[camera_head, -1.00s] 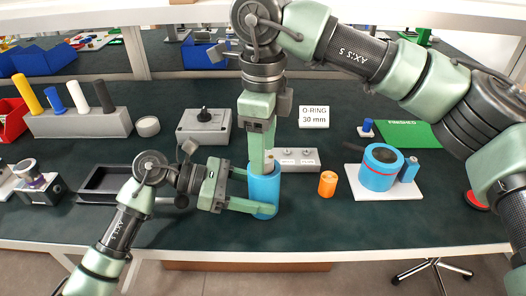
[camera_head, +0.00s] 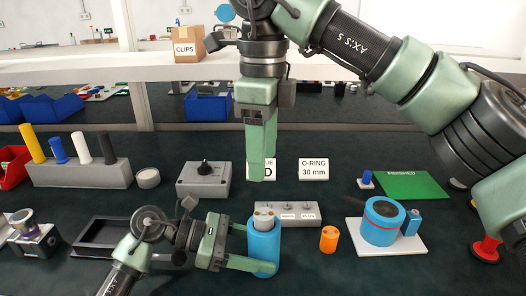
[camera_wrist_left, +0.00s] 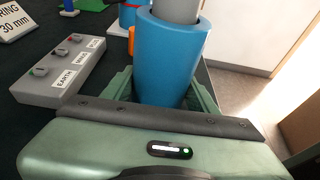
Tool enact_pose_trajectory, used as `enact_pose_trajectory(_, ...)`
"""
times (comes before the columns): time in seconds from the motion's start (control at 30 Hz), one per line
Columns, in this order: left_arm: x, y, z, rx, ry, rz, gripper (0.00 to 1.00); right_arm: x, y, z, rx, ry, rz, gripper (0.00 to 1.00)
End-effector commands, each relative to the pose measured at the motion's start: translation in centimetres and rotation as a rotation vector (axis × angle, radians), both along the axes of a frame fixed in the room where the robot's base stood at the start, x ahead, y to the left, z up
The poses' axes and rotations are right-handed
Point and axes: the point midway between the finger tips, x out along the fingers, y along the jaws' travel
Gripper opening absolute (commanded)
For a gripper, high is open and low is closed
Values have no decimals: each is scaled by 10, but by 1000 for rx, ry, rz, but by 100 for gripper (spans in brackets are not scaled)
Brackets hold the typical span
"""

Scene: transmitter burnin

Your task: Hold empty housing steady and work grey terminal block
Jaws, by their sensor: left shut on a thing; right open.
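The blue cylindrical housing (camera_head: 264,250) stands upright on the dark bench. My left gripper (camera_head: 262,262) is shut on its side; the left wrist view also shows the housing (camera_wrist_left: 166,62) between the fingers. The grey terminal block (camera_head: 263,217) sits in the housing's mouth, with its top sticking out above the rim; it also shows in the left wrist view (camera_wrist_left: 178,9). My right gripper (camera_head: 262,168) is open and empty, pointing down above the housing and apart from the block. The lower part of the block is hidden inside the housing.
A grey box with labelled terminals (camera_head: 287,218) stands just behind the housing. An orange cylinder (camera_head: 329,240) and a blue unit with a red band (camera_head: 382,222) on a white plate (camera_head: 405,243) are to the right. A black tray (camera_head: 92,253) lies left. A green mat (camera_head: 412,185) lies behind.

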Motion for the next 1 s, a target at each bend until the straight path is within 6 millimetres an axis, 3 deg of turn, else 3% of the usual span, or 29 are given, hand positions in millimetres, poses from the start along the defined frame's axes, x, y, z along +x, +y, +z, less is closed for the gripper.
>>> enact_pose_trajectory(0.23,0,0,0,1,0,1,16,0,0,0,0,0,0,55)
enact_pose_trajectory(0.27,0,0,0,1,0,1,67,0,0,0,0,0,0,55)
enact_pose_trajectory(0.33,0,0,0,0,0,1,84,0,0,0,0,0,0,55)
enact_pose_trajectory(0.73,0,5,1,1,-1,2,84,0,0,0,0,0,-1,55)
enact_pose_trajectory(1.0,1,52,15,4,0,4,84,0,0,0,0,0,0,55)
